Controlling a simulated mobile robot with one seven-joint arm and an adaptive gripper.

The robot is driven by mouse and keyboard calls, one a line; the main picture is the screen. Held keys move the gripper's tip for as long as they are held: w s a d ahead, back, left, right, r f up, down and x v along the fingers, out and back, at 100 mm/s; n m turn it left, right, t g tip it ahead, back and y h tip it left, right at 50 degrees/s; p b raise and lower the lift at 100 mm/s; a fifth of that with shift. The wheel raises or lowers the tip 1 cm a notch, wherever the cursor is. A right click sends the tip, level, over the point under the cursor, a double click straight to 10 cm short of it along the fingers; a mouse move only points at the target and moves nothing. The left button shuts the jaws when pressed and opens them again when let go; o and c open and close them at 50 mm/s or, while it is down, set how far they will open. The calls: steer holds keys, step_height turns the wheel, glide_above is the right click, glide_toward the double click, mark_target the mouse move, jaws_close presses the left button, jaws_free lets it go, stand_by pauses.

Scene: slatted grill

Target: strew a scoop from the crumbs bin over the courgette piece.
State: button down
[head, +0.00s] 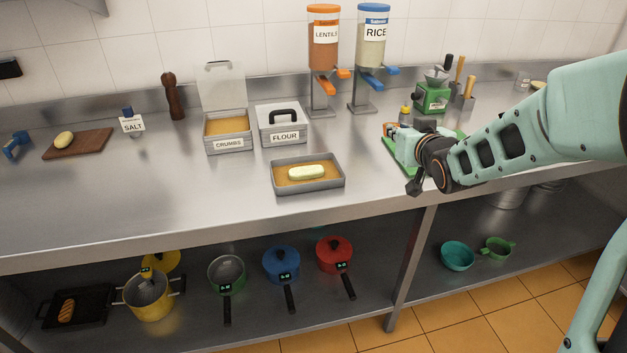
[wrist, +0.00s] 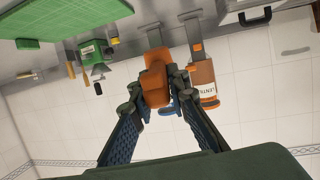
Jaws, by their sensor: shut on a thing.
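The crumbs bin (head: 228,145) stands on the counter with its lid raised and golden crumbs (head: 228,127) inside. The pale green courgette piece (head: 306,173) lies in a shallow grey tray (head: 309,188) on a golden layer. My gripper (head: 392,134) is at the right of the counter, right of the tray and away from the bin. In the wrist view my gripper (wrist: 155,88) is shut on an orange-brown thing (wrist: 153,78). Its full shape is hidden, so I cannot tell whether it is a scoop.
The closed flour bin (head: 283,128) stands beside the crumbs bin. The lentils dispenser (head: 323,50) and rice dispenser (head: 371,50) stand behind. A green board (head: 395,160) lies under my gripper, and a green grinder (head: 432,98) is behind. The left front counter is clear.

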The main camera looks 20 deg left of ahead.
steer(key=s+a+f+n+y+b, duration=0.1)
steer(key=a+f+y+b, duration=0.1)
steer(key=a+b, duration=0.2)
steer(key=s+a+f+n+g+y+b, duration=0.1)
steer(key=s+a+f+n+y+b, duration=0.1)
steer(key=a, duration=0.6)
steer(key=s+a+f+n+g+y+b, duration=0.1)
steer(key=a+f+n+y+b, duration=0.1)
steer(key=a+b, duration=0.4)
steer(key=shift+s+a+f+y+b, duration=0.1)
steer(key=shift+s+f+y+b, duration=0.1)
steer(key=shift+f+y, duration=0.35)
steer(key=shift+s+a+f+y+b, duration=0.1)
steer(key=shift+s+f+y, duration=0.1)
steer(key=shift+f+y, duration=0.3)
steer(key=shift+s+a+n, duration=0.3)
steer(key=shift+a, duration=0.05)
steer(key=shift+f, duration=0.1)
